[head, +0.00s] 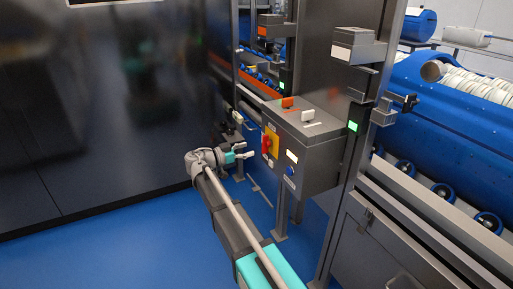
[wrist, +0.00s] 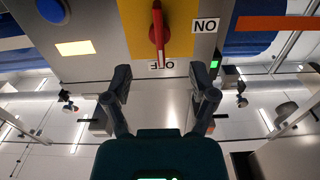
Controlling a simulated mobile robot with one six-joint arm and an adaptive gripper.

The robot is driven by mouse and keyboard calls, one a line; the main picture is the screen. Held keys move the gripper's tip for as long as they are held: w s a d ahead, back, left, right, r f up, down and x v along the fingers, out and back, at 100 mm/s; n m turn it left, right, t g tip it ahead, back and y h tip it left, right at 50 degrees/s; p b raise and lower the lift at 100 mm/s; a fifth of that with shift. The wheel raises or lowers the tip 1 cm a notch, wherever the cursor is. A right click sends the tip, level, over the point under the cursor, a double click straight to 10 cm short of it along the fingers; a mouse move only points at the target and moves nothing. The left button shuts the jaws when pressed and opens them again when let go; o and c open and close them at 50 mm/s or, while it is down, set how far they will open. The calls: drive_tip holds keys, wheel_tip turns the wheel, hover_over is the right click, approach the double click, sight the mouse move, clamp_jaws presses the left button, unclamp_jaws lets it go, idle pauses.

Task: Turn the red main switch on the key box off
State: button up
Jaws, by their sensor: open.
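The key box (head: 309,150) is a grey metal box on a post. On its side facing my gripper is a yellow plate with the red main switch (head: 267,142). In the wrist view the red switch (wrist: 157,28) stands lengthwise in the picture on the yellow plate (wrist: 185,40). Its narrow lower end is by the OFF label (wrist: 162,65), which is upside down; the ON label (wrist: 207,25) is to its right. My gripper (head: 246,151) is open and empty, a short way from the switch. In the wrist view its fingers (wrist: 162,78) are spread either side of the handle's line, not touching it.
A blue button (head: 290,171) and a lit panel (head: 292,156) are beside the switch. Orange and white tags (head: 308,114) stand on the box top. A metal post and rack rails (head: 425,215) are at the right. Blue floor (head: 120,245) is open at left.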

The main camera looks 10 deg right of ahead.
drive_tip(key=shift+v, duration=2.15)
drive_tip(key=s+d+f+n+g+y, duration=0.4)
drive_tip(key=s+d+f+n+y, duration=0.25)
drive_tip(key=s+d+f, duration=0.45)
drive_tip(key=s+f+n+g+y, duration=0.1)
drive_tip(key=s+f+n+y, duration=0.35)
drive_tip(key=s, duration=0.25)
drive_tip(key=s+f+n+g+y, duration=0.1)
drive_tip(key=s+f+n+y, duration=0.25)
drive_tip(key=s+y, duration=0.35)
wheel_tip(320, 180, up, 32)
drive_tip(key=p, duration=3.1)
drive_tip(key=shift+s+d+f+h, duration=0.25)
drive_tip(key=shift+d+h, duration=0.1)
drive_tip(key=shift+h, duration=0.05)
